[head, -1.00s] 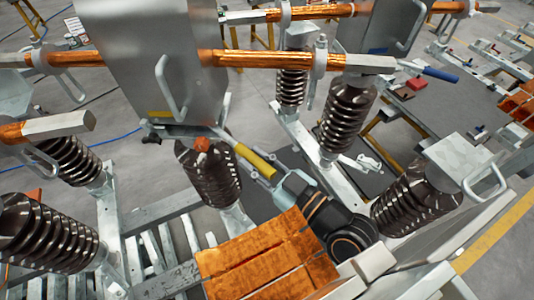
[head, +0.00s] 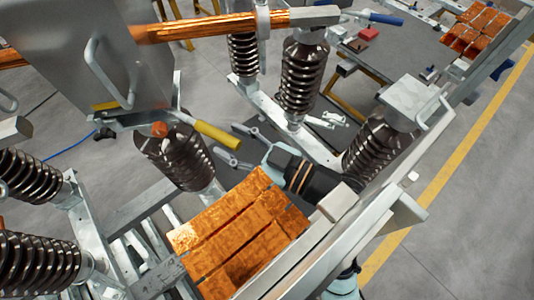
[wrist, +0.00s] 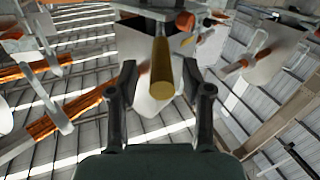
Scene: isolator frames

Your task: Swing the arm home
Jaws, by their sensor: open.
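My gripper (wrist: 160,68) is open in the wrist view, with its two dark fingers spread apart. A yellow handle (wrist: 161,70) shows end-on between the fingers, and nothing is clasped. In the head view my dark arm (head: 312,181), with a pale blue joint, rises behind the copper bars, its end close to the same yellow handle (head: 217,136). The handle slants down from an orange-tipped lever under a grey metal plate (head: 75,45). The exact gap between fingers and handle cannot be told.
Ribbed brown insulators (head: 305,75) stand around my arm. Laminated copper bars (head: 240,232) lie in front of it, and a grey frame beam (head: 400,215) runs at the right. Open floor (head: 470,215) lies beyond a yellow line.

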